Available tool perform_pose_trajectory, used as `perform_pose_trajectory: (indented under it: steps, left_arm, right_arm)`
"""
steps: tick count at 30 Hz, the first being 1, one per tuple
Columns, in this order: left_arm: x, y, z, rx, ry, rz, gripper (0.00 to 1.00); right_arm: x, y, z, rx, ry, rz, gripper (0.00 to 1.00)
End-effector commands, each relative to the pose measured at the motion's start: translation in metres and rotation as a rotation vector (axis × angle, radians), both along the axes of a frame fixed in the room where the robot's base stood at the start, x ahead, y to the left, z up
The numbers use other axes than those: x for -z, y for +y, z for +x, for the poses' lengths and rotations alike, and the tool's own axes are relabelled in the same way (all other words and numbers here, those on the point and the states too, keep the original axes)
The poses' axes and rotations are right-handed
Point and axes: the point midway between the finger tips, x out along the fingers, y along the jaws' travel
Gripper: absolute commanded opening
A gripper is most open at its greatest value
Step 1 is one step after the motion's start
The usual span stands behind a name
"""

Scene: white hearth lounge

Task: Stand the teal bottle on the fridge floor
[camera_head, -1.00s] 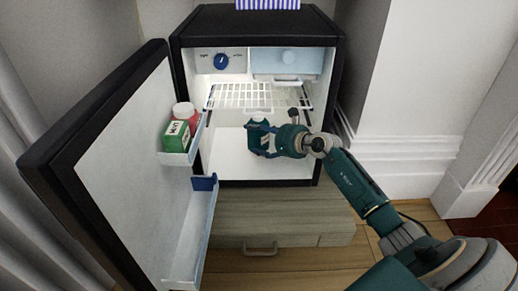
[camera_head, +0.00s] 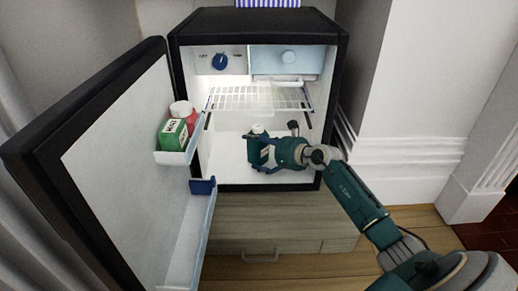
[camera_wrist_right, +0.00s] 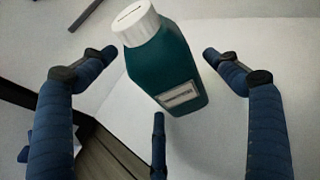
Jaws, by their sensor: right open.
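The teal bottle (camera_wrist_right: 168,72) with a white cap and a small label is between the spread fingers of my right gripper (camera_wrist_right: 150,68) in the right wrist view. It appears to stand upright on the white fridge floor (camera_wrist_right: 215,140). In the head view only its white cap (camera_head: 258,129) shows clearly above my right gripper (camera_head: 258,153), and the body is mostly hidden. My right gripper is open, low inside the fridge (camera_head: 262,25), with its fingers around the bottle. My left gripper is not in view.
A wire shelf (camera_head: 260,98) crosses the fridge above my gripper. The open door (camera_head: 130,160) at the left holds a green box (camera_head: 173,133) and a red jar with a white lid (camera_head: 183,110) in its upper rack. A wooden drawer front (camera_head: 265,225) is below the fridge.

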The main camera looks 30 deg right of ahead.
Motion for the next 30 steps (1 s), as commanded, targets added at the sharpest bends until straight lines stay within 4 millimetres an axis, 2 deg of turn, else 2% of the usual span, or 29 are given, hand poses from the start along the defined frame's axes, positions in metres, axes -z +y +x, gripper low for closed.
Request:
perform_pose_trajectory:
  steps: [5,12,18,30]
  left_arm:
    - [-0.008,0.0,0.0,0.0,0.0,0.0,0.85]
    - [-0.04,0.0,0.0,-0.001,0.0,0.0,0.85]
    - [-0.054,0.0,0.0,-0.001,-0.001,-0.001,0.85]
    - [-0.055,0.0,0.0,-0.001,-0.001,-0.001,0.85]
  right_arm:
    - [-0.008,-0.001,-0.005,0.0,0.002,0.0,0.88]
    - [-0.025,-0.009,-0.04,0.0,0.005,-0.002,0.88]
    - [-0.032,-0.014,-0.062,0.0,0.003,-0.001,0.88]
    - [-0.032,-0.016,-0.068,0.0,0.0,0.0,0.88]
